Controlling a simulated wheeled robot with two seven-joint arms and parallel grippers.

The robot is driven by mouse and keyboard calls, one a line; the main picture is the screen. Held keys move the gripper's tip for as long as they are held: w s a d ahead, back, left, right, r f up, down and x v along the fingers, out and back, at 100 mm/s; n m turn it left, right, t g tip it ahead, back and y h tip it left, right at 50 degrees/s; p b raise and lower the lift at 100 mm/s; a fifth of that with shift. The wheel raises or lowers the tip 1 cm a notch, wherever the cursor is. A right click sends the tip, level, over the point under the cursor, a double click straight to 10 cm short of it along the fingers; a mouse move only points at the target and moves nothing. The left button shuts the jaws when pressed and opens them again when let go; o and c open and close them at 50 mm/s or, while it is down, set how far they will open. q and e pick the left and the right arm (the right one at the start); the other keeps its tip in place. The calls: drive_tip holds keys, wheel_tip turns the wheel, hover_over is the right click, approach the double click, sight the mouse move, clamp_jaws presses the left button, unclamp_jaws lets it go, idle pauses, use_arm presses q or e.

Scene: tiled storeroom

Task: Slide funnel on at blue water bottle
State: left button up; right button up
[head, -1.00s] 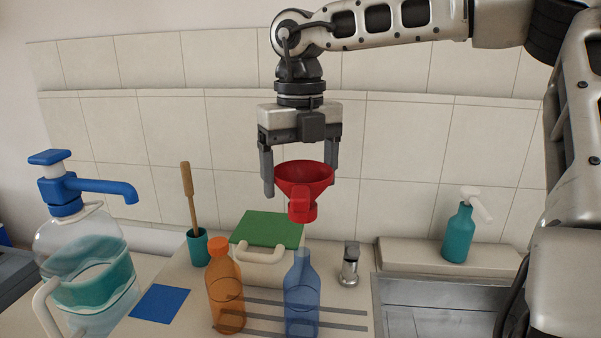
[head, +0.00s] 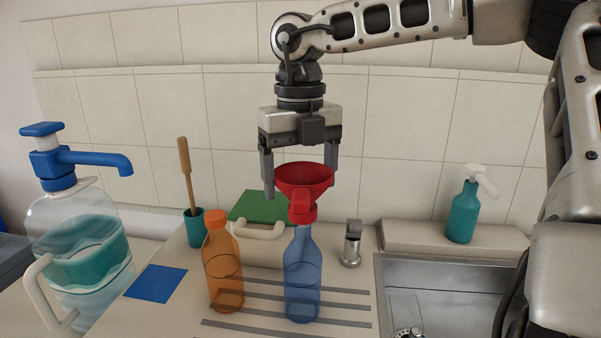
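The red funnel (head: 304,180) is upright, wide mouth up, between the fingers of my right gripper (head: 300,192), which is shut on it. A blue see-through bottle (head: 302,280) stands upright on the counter directly below. The funnel's lower end meets or overlaps the bottle's top in the head view. I cannot tell whether it is around the neck or just above or in front of it. My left gripper is not in view.
An orange bottle (head: 223,270) stands close left of the blue one. Behind are a green-lidded box (head: 258,207) and a tap (head: 351,243). A large pump jug (head: 80,250) is at left, a sink (head: 450,290) and a teal soap bottle (head: 463,212) at right.

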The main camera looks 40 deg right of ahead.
idle(0.6)
idle(0.8)
drive_tip(key=shift+f, duration=0.1)
drive_tip(key=shift+f+b, duration=0.3)
drive_tip(key=shift+b, duration=0.25)
drive_tip(key=shift+f+b, duration=1.05)
drive_tip(key=shift+f, duration=0.25)
drive_tip(key=o, duration=0.9)
